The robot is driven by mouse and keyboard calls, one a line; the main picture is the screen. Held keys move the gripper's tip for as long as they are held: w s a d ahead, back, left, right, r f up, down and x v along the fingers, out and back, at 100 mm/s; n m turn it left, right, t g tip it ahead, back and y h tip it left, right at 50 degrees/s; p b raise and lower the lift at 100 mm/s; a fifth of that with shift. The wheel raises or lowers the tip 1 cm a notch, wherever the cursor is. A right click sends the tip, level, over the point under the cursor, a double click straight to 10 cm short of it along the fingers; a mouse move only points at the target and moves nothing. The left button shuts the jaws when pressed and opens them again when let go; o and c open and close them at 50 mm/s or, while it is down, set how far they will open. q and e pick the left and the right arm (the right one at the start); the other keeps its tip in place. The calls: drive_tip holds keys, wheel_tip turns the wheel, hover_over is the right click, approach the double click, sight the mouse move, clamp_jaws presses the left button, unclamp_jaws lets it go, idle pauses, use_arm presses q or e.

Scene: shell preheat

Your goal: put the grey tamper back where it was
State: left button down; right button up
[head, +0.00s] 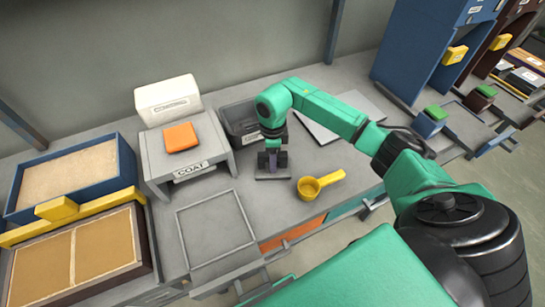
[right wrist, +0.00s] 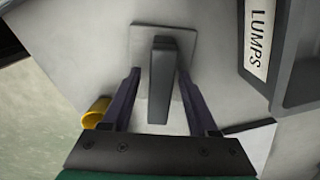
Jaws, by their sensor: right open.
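The grey tamper (right wrist: 158,85) stands between the two fingers of my right gripper (right wrist: 158,72) in the right wrist view. Its upright grey handle rises over a flat, lighter grey square plate (right wrist: 140,35). Gaps show between the handle and both fingers, so the jaws are open around it and not gripping. In the head view my right gripper (head: 272,160) points down at the worktop, and the plate (head: 264,176) shows beneath it; the handle is mostly hidden by the fingers. My left gripper is not in view.
A yellow scoop (head: 309,188) lies just right of the tamper. A dark LUMPS bin (right wrist: 290,85) is close by, behind the gripper in the head view. A grey COAT stand (head: 155,160) with an orange block (head: 181,137) is at left. An empty grey frame (head: 215,232) lies in front.

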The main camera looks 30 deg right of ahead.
drive_tip(key=shift+r, duration=0.3)
wheel_tip(320, 180, up, 12)
drive_tip(key=b, duration=0.2)
drive_tip(key=shift+f, duration=0.15)
